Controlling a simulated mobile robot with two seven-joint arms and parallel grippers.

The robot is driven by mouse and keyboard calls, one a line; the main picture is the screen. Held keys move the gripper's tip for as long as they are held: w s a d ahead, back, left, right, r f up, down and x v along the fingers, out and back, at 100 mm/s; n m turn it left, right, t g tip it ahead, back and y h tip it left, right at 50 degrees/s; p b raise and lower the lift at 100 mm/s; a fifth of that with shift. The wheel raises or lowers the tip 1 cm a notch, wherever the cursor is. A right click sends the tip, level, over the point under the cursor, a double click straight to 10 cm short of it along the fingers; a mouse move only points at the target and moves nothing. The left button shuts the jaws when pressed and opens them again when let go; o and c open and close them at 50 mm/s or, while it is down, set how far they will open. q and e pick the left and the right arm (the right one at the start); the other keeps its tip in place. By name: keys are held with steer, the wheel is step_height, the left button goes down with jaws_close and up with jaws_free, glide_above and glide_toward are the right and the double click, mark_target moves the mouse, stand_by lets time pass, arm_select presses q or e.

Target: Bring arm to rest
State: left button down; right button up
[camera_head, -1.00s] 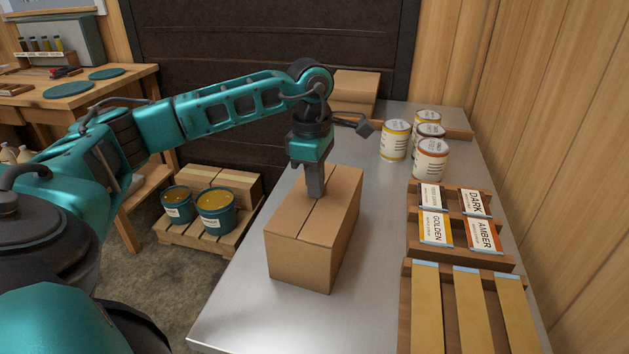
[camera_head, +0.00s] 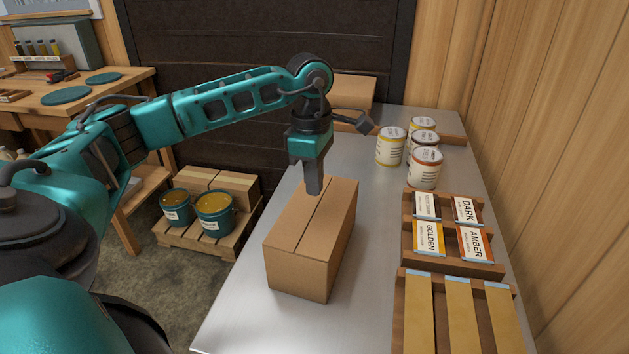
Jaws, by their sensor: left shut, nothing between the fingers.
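My left arm reaches in from the left, and its gripper (camera_head: 314,190) points down over the closed cardboard box (camera_head: 306,245) on the metal table. The fingers are together with nothing between them. The fingertips show against the far end of the box's top; whether they touch it I cannot tell. My right gripper is not in view.
Several cans (camera_head: 391,147) stand at the table's back right. A wooden rack (camera_head: 455,261) with label cards lies along the right edge, with yellow strips (camera_head: 465,315) in front. The metal tabletop (camera_head: 240,310) is clear left of the box. Buckets (camera_head: 214,213) sit on a floor pallet.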

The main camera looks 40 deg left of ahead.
arm_select(q)
step_height(320, 180, up, 10)
steer(key=shift+b, duration=0.3)
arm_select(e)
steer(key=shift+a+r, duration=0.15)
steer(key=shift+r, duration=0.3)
